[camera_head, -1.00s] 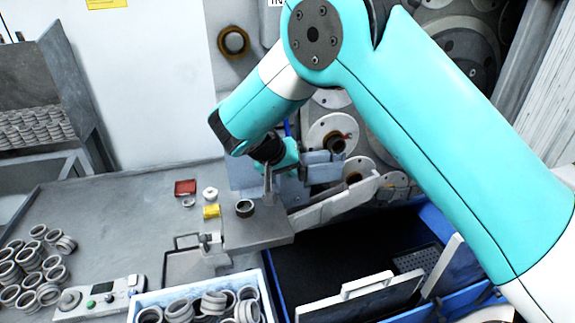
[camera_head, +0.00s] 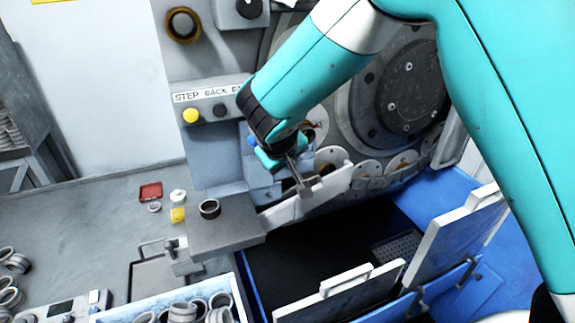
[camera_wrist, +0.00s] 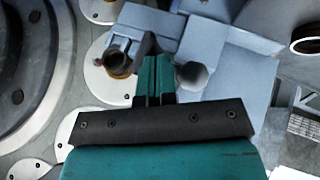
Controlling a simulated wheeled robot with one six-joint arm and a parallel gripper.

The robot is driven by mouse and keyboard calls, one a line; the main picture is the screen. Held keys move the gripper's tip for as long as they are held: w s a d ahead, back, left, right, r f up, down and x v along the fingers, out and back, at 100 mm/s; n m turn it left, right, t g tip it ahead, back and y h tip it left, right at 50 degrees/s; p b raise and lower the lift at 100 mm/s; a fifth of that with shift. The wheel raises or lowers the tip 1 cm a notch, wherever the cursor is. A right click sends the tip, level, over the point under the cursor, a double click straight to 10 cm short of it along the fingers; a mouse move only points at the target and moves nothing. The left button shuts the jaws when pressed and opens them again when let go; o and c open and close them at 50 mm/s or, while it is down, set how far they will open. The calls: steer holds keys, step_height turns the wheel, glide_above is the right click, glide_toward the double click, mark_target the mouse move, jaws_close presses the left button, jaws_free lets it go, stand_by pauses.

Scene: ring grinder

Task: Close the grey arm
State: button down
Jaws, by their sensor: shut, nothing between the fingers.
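The grey arm (camera_head: 325,187) is a long pale bar in the head view. It slants up to the right from the grey block (camera_head: 215,232) and runs in front of the round discs, above the dark trough. My gripper (camera_head: 291,158) is over the middle of this arm, pointing down. A thin grey piece below it overlaps the arm, and I cannot tell whether they touch. In the wrist view, the teal fingers (camera_wrist: 155,68) are together with nothing between them. I cannot clearly pick out the arm in that view.
A dark ring (camera_head: 209,208) stands on the block. A blue-edged trough (camera_head: 330,243) with white-handled panels lies below and to the right. A bin of rings (camera_head: 180,310) is at the front. Pale blue-grey blocks (camera_wrist: 228,62) lie close beyond the fingers.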

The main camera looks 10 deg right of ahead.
steer(key=w+d+n+g+y+b, duration=0.1)
steer(key=w+d+n+y+b, duration=0.3)
steer(key=w+d+n+y, duration=0.3)
steer(key=w+d+n, duration=0.3)
steer(key=d+n, duration=0.1)
steer(key=n, duration=0.2)
steer(key=shift+y, duration=0.3)
steer(key=shift+w+r, duration=0.1)
steer(key=shift+r, duration=0.05)
stand_by(0.3)
